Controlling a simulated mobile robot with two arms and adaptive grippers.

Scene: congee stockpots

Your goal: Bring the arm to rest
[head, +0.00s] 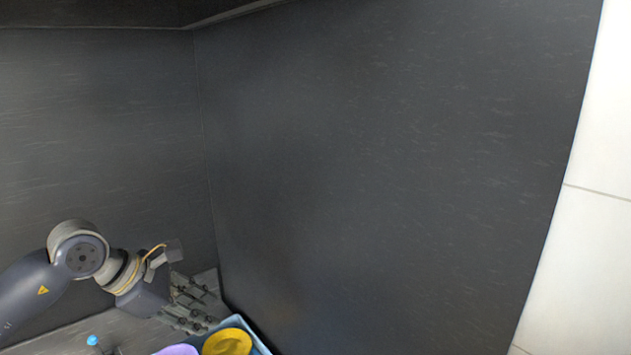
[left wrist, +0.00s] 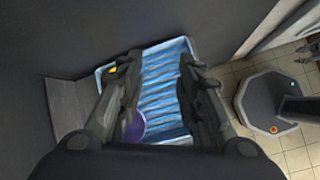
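My left arm comes in from the left in the head view, with my left gripper (head: 190,305) at the lower left in front of the dark walls. In the left wrist view my left gripper (left wrist: 158,75) has its two fingers well apart, with nothing between them, above a blue ridged tray. My right gripper is in neither view.
The blue tray (head: 262,347) shows at the bottom of the head view, holding a yellow bowl (head: 228,343) and a purple item (head: 177,350). The tray's ridged floor (left wrist: 165,75) shows in the left wrist view. A dark wall (head: 380,170) stands close behind. Pale tiled floor (head: 590,260) lies at right.

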